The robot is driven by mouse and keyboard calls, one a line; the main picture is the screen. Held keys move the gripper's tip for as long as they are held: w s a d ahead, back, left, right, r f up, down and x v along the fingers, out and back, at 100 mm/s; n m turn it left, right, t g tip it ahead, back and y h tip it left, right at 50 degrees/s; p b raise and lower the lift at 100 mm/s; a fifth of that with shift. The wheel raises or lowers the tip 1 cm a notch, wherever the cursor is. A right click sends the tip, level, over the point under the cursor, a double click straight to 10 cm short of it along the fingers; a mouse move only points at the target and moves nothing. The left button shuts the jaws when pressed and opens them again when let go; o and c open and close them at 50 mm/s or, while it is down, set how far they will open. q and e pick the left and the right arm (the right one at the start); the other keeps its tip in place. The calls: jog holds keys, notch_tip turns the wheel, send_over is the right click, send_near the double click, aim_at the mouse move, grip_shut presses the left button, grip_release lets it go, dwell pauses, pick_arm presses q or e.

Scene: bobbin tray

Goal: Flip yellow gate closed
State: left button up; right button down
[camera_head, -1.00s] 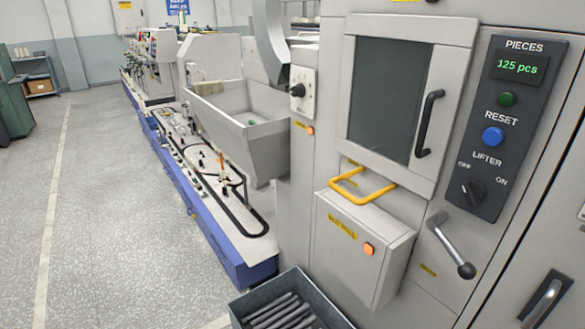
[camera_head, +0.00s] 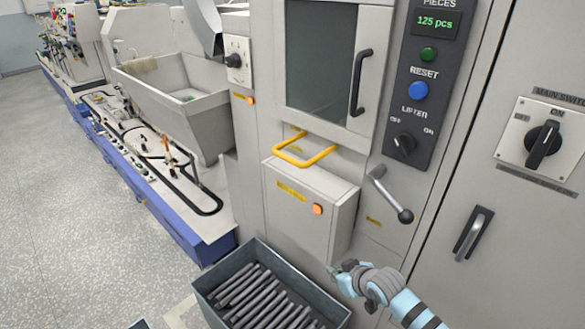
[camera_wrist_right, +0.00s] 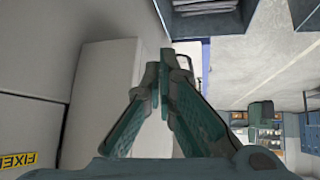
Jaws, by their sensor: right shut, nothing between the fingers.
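The yellow gate (camera_head: 304,158) is a bent yellow bar at the top of a grey box (camera_head: 308,205) on the machine front. It sticks out over the box top, below the windowed door. My right gripper (camera_head: 333,270) is shut and empty, low beside the bottom right corner of the grey box and above the right end of the bin. It is below the gate and apart from it. In the right wrist view its two fingers (camera_wrist_right: 163,60) meet at the tips with nothing between them. My left gripper is not in view.
A dark bin (camera_head: 342,310) with several dark rods stands below the box. A grey lever with a round knob (camera_head: 405,216) projects right of the box. A control panel (camera_head: 425,75) and a door handle (camera_head: 473,234) are farther right. Open floor lies left.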

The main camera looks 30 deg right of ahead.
jog(key=w+r+n+t+y, duration=0.1)
jog(key=w+r+t, duration=0.1)
jog(key=r, duration=1)
jog(key=w+a+r+n+t+y, duration=0.1)
jog(key=w+r+n+t+y, duration=0.1)
jog(key=r, duration=1.1)
jog(key=w+a+r+n+t+y, duration=0.1)
jog(key=w+r, duration=0.3)
jog(key=r, duration=0.9)
jog(key=shift+a+n+t+y, duration=0.2)
jog(key=shift+n+t+y, duration=0.1)
jog(key=shift+t, duration=0.1)
jog(key=p, duration=0.2)
send_over(291, 159)
notch_tip(291, 159, down, 2)
notch_tip(291, 159, down, 3)
jog(key=shift+a+f+b, duration=0.1)
jog(key=shift+a+b, duration=0.05)
jog(key=shift+b, duration=0.2)
jog(key=shift+s+d+f, duration=0.1)
jog(key=shift+d+f, duration=0.15)
jog(key=shift+f, duration=0.35)
